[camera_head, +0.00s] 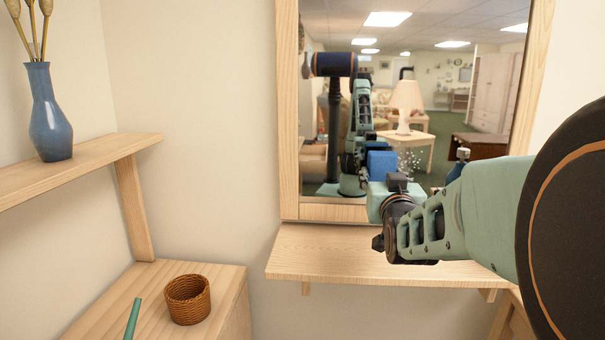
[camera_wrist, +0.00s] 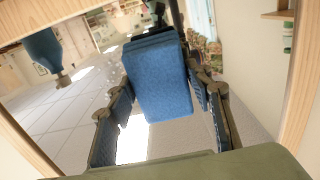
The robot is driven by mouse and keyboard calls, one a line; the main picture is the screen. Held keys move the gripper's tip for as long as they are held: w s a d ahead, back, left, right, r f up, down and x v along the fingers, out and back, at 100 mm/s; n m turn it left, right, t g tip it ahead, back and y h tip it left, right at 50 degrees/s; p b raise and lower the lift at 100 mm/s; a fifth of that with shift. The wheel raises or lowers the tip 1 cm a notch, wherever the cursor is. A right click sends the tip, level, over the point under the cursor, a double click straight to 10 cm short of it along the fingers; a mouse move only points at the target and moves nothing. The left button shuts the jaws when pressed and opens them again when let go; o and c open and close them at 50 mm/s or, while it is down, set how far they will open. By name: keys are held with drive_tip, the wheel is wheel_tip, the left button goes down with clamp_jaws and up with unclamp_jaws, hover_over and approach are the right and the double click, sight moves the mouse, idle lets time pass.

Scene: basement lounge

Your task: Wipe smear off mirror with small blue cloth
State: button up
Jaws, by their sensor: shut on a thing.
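The mirror (camera_head: 340,25) has a pale wooden frame and stands behind a narrow wooden shelf. A smear of white specks (camera_head: 411,160) shows on the glass, just right of the blue cloth (camera_head: 381,163). My gripper (camera_head: 384,174) is in front of the lower mirror. In the wrist view, my gripper (camera_wrist: 163,82) is shut on the folded blue cloth (camera_wrist: 160,88), with a finger on each side. I cannot tell whether the cloth touches the glass. My arm hides part of the lower right mirror.
The wooden shelf (camera_head: 330,255) juts out below the mirror. A blue bottle-like object (camera_head: 460,160) is partly hidden behind my arm. At left are a wicker basket (camera_head: 188,300), a green stick (camera_head: 132,320) and a blue vase (camera_head: 48,115) on a higher shelf.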

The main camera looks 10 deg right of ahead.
sight(410, 170)
drive_tip(key=shift+b+x, duration=0.4)
drive_tip(key=shift+x, duration=0.55)
drive_tip(key=shift+d, duration=0.1)
drive_tip(key=shift+s+d+f+b, duration=0.1)
drive_tip(key=shift+s+d+b, duration=0.1)
drive_tip(key=shift+d+b, duration=0.3)
drive_tip(key=shift+s+d+b, duration=0.15)
drive_tip(key=shift+d+b, duration=0.25)
drive_tip(key=shift+d, duration=0.15)
drive_tip(key=d, duration=0.1)
drive_tip(key=s+d+b, duration=0.1)
drive_tip(key=d, duration=0.1)
drive_tip(key=shift+d, duration=0.2)
drive_tip(key=shift+s+d, duration=0.15)
drive_tip(key=shift+d, duration=0.6)
